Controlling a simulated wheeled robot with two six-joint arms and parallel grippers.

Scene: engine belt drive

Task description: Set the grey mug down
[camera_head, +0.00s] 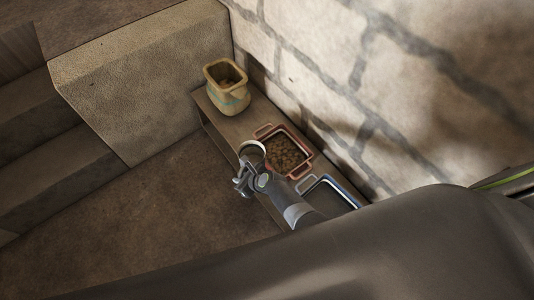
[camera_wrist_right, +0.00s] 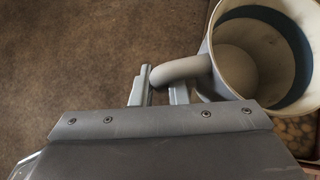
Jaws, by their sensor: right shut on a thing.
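The grey mug (camera_head: 252,149) shows in the head view at the left edge of a low wooden bench, beside a red-rimmed tray. In the right wrist view the mug (camera_wrist_right: 210,45) is upright, with a pale rim and a dark blue band inside; it looks empty. My right gripper (camera_head: 243,184) is shut on the mug's handle; its two fingers also show in the wrist view (camera_wrist_right: 160,88), on the handle (camera_wrist_right: 183,69). Whether the mug's base touches anything is hidden. My left gripper is not in view.
The red-rimmed tray (camera_head: 305,157) holds brown lumps. A blue-rimmed tray (camera_head: 345,192) lies nearer, partly hidden by my arm. A yellowish pot (camera_head: 226,88) stands at the bench's far end. The bench (camera_head: 209,112) runs along a stone wall (camera_head: 330,65); bare bench shows between pot and red tray.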

